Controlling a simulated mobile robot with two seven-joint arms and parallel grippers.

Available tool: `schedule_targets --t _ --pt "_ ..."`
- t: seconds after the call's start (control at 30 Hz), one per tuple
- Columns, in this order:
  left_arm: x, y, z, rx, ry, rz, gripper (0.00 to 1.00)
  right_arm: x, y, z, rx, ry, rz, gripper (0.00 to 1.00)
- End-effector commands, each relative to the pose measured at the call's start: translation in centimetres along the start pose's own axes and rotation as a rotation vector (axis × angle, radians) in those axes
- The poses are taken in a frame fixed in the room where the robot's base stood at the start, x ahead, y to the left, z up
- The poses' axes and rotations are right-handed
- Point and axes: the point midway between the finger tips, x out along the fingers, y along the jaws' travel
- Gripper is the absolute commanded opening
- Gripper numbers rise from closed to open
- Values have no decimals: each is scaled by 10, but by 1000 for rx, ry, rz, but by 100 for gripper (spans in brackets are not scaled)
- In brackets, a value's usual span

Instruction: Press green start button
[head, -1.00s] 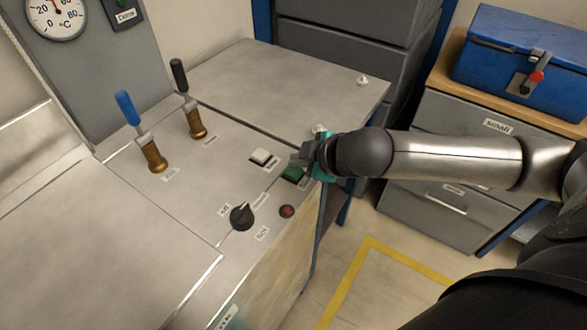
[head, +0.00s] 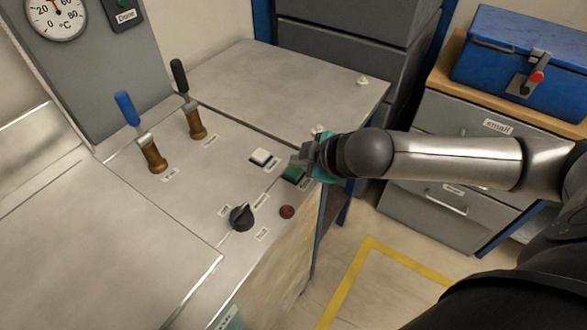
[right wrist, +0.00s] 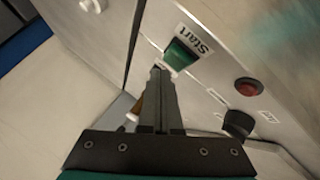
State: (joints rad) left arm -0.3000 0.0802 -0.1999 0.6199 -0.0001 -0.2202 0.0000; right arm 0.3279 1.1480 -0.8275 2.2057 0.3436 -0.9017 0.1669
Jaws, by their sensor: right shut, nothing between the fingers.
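The green start button (head: 293,174) is a square button on the grey metal bench top, and it is partly covered by my right gripper in the head view. In the right wrist view the green button (right wrist: 181,53) shows beside its "Start" label. My right gripper (head: 297,161) is shut and empty, with its fingertips above and close beside the button. In the right wrist view the shut fingertips (right wrist: 159,72) lie just below the button in the picture; I cannot tell whether they touch it. My left gripper is not in view.
Near the button are a white button (head: 261,157), a red button (head: 287,211) and a black rotary knob (head: 241,216). Blue (head: 126,107) and black (head: 179,75) valve levers stand further left. A drawer cabinet (head: 440,215) with a blue toolbox (head: 520,62) stands at right.

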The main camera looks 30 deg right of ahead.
Motion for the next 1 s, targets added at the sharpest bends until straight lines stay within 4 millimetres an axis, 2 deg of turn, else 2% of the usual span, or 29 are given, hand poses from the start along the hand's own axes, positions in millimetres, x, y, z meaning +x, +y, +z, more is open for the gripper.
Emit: schedule_targets --t 1.0 --pt "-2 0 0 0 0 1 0 6 -4 4 0 0 0 0"
